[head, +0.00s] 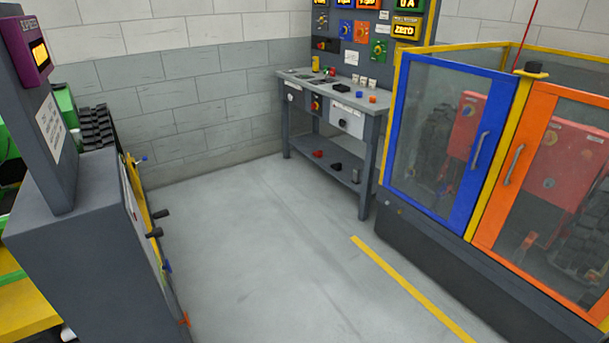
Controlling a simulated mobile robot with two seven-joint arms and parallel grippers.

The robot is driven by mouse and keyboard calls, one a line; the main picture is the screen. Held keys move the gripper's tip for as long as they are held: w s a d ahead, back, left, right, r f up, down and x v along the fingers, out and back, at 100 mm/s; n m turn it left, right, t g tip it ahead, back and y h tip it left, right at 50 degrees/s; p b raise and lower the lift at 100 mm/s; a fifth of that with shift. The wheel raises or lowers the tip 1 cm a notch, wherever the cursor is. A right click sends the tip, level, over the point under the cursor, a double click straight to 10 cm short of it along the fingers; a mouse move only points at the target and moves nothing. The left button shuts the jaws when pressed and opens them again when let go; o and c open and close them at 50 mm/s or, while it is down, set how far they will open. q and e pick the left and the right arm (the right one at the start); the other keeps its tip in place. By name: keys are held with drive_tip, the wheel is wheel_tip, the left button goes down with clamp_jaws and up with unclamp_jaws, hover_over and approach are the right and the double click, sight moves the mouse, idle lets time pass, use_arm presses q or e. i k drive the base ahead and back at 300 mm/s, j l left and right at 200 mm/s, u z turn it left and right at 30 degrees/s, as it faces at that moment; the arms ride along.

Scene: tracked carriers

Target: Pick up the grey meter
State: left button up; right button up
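I cannot clearly make out the grey meter. A small upright grey item (356,175) stands at the right of the lower shelf (328,166) of the grey workbench (299,77) against the back wall. It is too small to tell whether it is the meter. Flat dark and grey items lie on the bench top, with a black item (341,87) near its right side. Neither of my grippers is in view.
A grey cabinet (75,250) with protruding handles stands close at left. A glass-walled enclosure with blue (467,206) and orange (483,236) door frames fills the right. The floor (250,240) between them is clear up to the bench, with a yellow line (405,284) at right.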

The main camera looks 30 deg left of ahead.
sight(357, 170)
drive_tip(key=u, duration=0.6)
drive_tip(key=i+z, duration=0.5)
drive_tip(key=i, duration=0.6)
drive_tip(key=i+u, duration=0.3)
drive_tip(key=i, duration=0.25)
drive_tip(key=i+l+u, duration=0.2)
drive_tip(key=i+u, duration=0.15)
drive_tip(key=i, duration=0.15)
drive_tip(key=i+j+u, duration=0.1)
drive_tip(key=i+u, duration=0.45)
drive_tip(key=u, duration=0.15)
drive_tip(key=i+u, duration=0.55)
drive_tip(key=i, duration=1)
drive_tip(key=i+z, duration=0.45)
drive_tip(key=i+j+z, duration=0.5)
drive_tip(key=z, duration=0.25)
drive_tip(key=i+j+z, duration=0.15)
drive_tip(key=i+z, duration=0.15)
drive_tip(key=i+j+z, duration=0.2)
drive_tip(key=z, duration=0.15)
